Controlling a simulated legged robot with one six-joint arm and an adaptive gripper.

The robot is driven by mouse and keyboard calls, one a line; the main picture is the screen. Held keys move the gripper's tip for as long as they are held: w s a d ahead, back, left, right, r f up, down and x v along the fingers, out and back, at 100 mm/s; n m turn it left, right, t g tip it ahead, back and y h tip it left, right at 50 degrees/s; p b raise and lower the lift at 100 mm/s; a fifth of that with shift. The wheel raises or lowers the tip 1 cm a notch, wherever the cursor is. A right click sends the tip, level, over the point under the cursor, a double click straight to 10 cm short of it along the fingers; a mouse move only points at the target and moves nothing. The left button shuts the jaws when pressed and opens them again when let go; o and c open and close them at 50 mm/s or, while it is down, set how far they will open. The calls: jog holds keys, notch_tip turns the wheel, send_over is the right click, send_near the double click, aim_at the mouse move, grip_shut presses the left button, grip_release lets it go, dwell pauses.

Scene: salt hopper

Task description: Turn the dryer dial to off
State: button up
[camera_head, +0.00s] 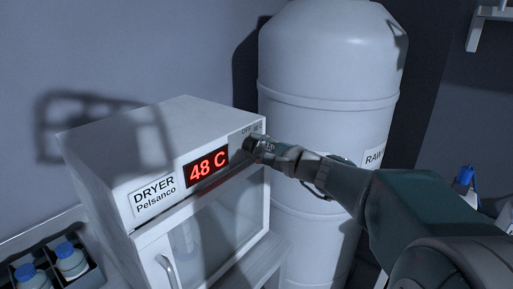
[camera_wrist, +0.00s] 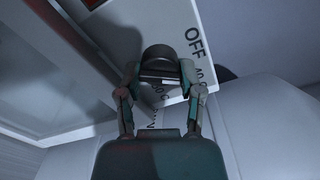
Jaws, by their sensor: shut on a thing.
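The dryer (camera_head: 188,172) is a pale box with a lit red display (camera_head: 206,168) reading 48 C and a label with "DRYER Pelsanco". Its dark round dial (camera_wrist: 160,62) is on the front panel, with OFF and temperature marks printed around it. My gripper (camera_wrist: 160,78) has one finger on each side of the dial and is shut on it. In the head view my gripper (camera_head: 257,146) is at the upper right of the dryer front and covers most of the dial. I cannot tell which mark the dial points to.
A large white tank (camera_head: 327,80) stands right behind the dryer, close to my arm. A dryer door handle (camera_head: 167,270) is at lower left. Blue-capped bottles (camera_head: 70,258) sit in a dark crate at the left. Another blue-capped bottle (camera_head: 465,177) is at the far right.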

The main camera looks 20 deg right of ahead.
jog(key=n, duration=0.4)
jog(key=shift+f, duration=0.1)
jog(key=shift+n, duration=1.3)
jog(key=shift+f, duration=0.15)
jog(key=o, duration=1.1)
jog(key=shift+a, duration=0.1)
jog(key=shift+r, duration=0.2)
